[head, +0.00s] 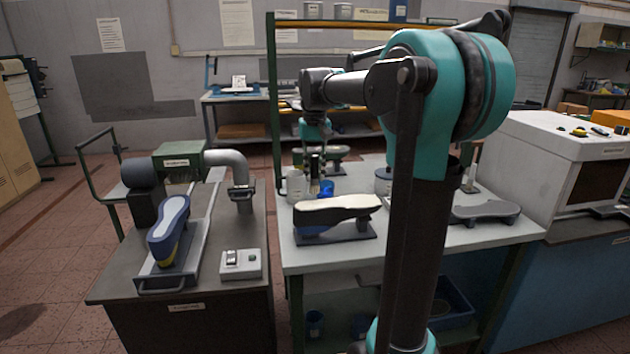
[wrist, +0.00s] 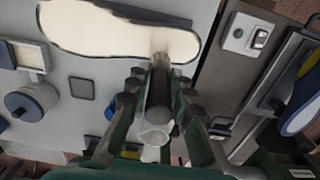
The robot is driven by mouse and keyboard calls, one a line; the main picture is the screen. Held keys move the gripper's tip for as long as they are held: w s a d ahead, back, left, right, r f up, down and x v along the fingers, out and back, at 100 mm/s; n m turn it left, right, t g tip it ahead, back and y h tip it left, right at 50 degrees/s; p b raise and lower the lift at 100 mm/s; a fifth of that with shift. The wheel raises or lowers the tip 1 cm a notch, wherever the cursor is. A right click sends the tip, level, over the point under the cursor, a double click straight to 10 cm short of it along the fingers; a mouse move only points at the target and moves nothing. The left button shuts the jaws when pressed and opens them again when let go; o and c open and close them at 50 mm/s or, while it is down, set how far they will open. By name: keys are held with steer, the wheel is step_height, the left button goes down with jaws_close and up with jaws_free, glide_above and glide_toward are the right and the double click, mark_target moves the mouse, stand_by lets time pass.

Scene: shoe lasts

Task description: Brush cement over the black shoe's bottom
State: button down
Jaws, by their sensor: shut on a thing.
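A shoe (head: 337,208) sits bottom up on a dark stand on the grey bench. Its bottom is cream, and its dark upper mostly lies in shadow below. In the wrist view the cream bottom (wrist: 105,27) fills the upper left. My gripper (head: 314,160) is behind the shoe, above the bench. In the wrist view my gripper (wrist: 161,83) is shut on a dark round handle (wrist: 159,92), which looks like the brush. Its pale far end overlaps the near edge of the cream bottom; I cannot tell whether it touches.
A blue cup (head: 326,188) and a white bottle (head: 296,185) stand behind the shoe. A grey stand (head: 485,212) lies to the right. A white oven-like box (head: 560,160) stands far right.

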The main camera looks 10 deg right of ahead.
mark_target(315, 156)
steer(key=shift+r, duration=2.45)
